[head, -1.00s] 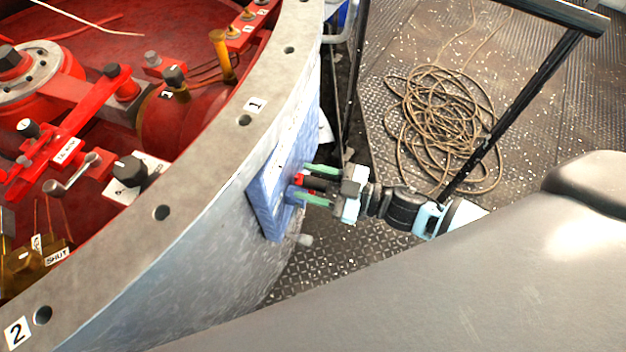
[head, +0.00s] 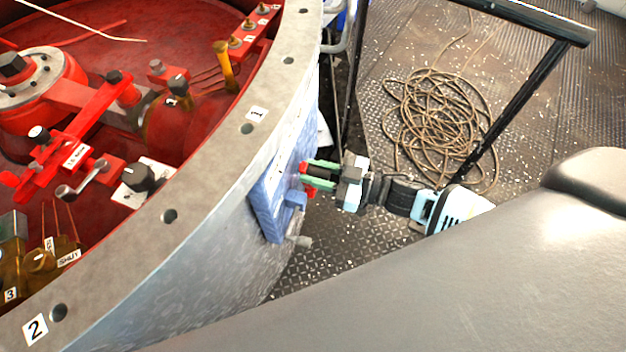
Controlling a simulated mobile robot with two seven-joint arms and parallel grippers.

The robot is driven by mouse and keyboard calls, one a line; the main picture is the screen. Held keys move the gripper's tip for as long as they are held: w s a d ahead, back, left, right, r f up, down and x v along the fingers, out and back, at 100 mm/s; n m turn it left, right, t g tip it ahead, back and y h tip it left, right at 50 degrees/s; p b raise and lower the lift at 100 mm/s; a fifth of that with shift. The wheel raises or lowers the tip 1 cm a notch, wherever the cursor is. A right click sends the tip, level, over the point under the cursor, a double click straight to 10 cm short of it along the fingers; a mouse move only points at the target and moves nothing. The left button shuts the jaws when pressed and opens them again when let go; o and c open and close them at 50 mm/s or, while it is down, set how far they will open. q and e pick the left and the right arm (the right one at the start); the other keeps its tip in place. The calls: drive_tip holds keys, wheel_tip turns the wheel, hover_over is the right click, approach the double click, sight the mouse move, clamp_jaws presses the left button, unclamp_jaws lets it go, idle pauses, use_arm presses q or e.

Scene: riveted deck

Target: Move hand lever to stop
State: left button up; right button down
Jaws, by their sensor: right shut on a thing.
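The hand lever (head: 303,168) shows as a small red piece on the blue panel (head: 267,214), which is fixed to the outer wall of the large round housing. My right gripper (head: 307,174) is at the panel's right side, its green-lined fingers close together and shut on the red lever. The fingers hide part of the lever, and another bit of red shows just below them. No stop mark is readable on the panel from here. My left gripper is not in view.
The housing's grey flange (head: 213,170) curves along the left, with red machinery inside. A coiled rope (head: 440,125) lies on the riveted deck at the upper right. A black rail (head: 515,112) stands beyond my right arm. A small grey stub (head: 301,241) sticks out below the panel.

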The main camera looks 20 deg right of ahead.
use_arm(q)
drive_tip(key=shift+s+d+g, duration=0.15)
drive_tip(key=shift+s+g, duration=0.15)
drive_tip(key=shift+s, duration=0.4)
use_arm(e)
drive_tip(key=w+d+m, duration=0.2)
drive_tip(key=w+d, duration=0.1)
drive_tip(key=shift+w+r+m, duration=0.3)
drive_tip(key=shift+r+m, duration=0.1)
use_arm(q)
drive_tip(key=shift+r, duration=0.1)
use_arm(e)
drive_tip(key=c, duration=1.2)
unclamp_jaws()
drive_tip(key=shift+s, duration=0.1)
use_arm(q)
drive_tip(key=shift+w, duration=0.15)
use_arm(e)
drive_tip(key=shift+a+f, duration=0.1)
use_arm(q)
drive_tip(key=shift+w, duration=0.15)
use_arm(e)
drive_tip(key=shift+s, duration=0.1)
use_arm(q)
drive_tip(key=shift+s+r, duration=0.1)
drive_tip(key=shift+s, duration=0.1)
use_arm(e)
drive_tip(key=v, duration=0.7)
drive_tip(key=shift+s+d, duration=0.2)
drive_tip(key=shift+d, duration=0.1)
